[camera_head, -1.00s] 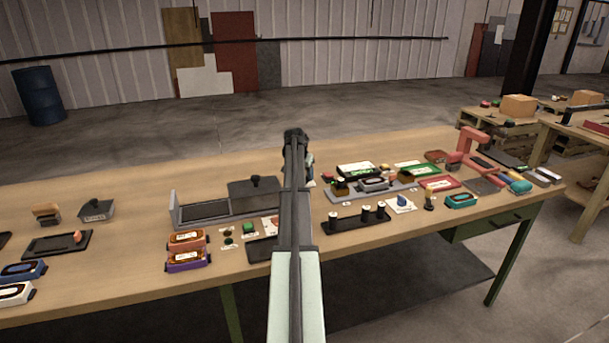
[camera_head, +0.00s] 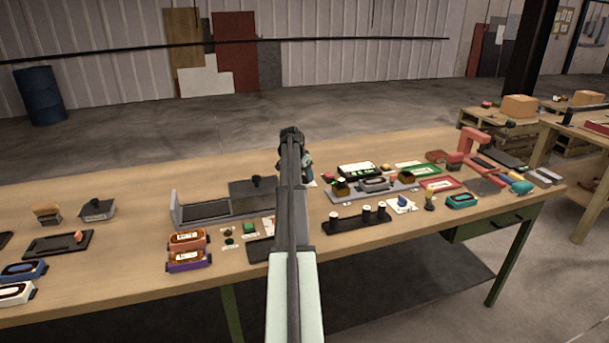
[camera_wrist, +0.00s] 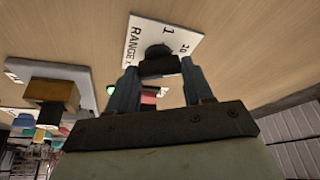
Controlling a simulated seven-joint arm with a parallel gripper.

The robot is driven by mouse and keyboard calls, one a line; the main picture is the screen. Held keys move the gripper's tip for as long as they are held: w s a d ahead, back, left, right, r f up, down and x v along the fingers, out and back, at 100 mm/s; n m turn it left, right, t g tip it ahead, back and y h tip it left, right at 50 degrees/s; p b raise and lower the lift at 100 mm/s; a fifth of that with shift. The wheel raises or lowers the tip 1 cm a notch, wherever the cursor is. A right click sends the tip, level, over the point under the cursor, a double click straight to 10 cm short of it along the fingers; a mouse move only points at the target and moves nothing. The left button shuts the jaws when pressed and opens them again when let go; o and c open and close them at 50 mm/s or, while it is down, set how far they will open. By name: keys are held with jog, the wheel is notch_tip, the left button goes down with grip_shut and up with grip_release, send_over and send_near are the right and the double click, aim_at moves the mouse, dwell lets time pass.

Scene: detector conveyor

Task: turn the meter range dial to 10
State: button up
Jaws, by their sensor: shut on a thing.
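In the wrist view, a white plate (camera_wrist: 187,44) printed "RANGE" with a "1" and what looks like "10" lies on the wooden bench top. The dark range dial (camera_wrist: 158,60) stands on this plate. My gripper (camera_wrist: 160,68) is over the plate, its two blue-grey fingers shut on the dial from both sides. Which mark the dial points to cannot be made out. In the head view, my arm hides the dial and most of the plate; a pale bit of the plate (camera_head: 311,184) shows beside the arm.
A grey tray with a dark box (camera_head: 205,211) is left of my arm. A grey fixture (camera_head: 372,187) and a black rack with pegs (camera_head: 357,218) are close on the right. Orange and purple meters (camera_head: 187,250) sit front left. Bare bench lies behind.

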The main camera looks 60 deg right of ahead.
jog(key=o, duration=1)
jog(key=shift+o, duration=0.2)
jog(key=v, duration=1.3)
jog(key=shift+r, duration=0.4)
jog(key=shift+w+a, duration=0.1)
